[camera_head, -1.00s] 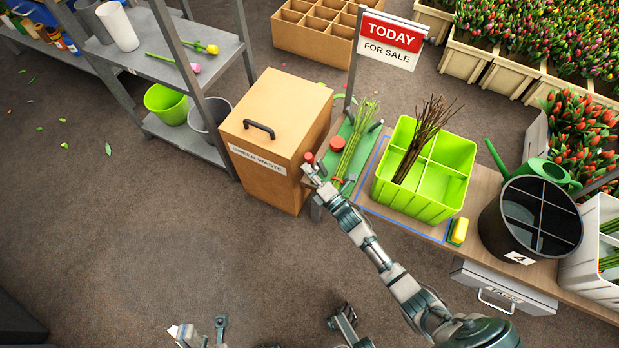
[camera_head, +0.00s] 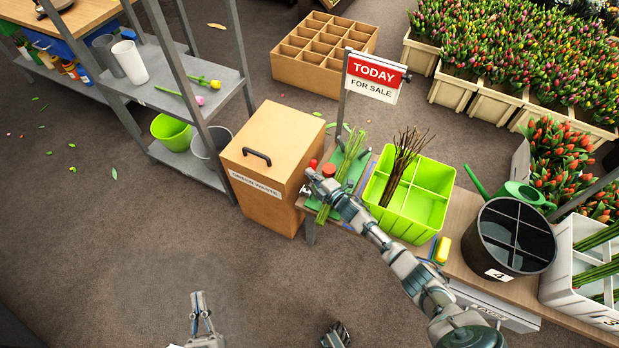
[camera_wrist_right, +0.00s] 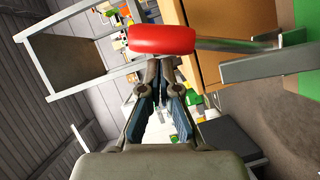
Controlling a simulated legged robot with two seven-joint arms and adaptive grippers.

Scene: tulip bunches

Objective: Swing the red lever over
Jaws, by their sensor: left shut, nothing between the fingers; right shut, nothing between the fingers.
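The red lever's grip (camera_head: 313,163) shows at the left end of the bench, beside the brown box. In the right wrist view the red grip (camera_wrist_right: 162,40) lies just beyond my fingertips, with a grey metal bar running from it to the right. My right gripper (camera_head: 307,182) is shut and empty, close by the grip; it also shows in the right wrist view (camera_wrist_right: 159,68). I cannot tell whether it touches the grip. My left gripper (camera_head: 198,301) is shut and empty, low over the floor, far from the lever.
A round red piece (camera_head: 328,170) and green stems (camera_head: 350,160) sit near the lever. The green-waste box (camera_head: 280,145) stands close on the left. A lime crate (camera_head: 425,205), a sign (camera_head: 375,75) and a black bucket (camera_head: 510,235) stand along the bench (camera_head: 462,215).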

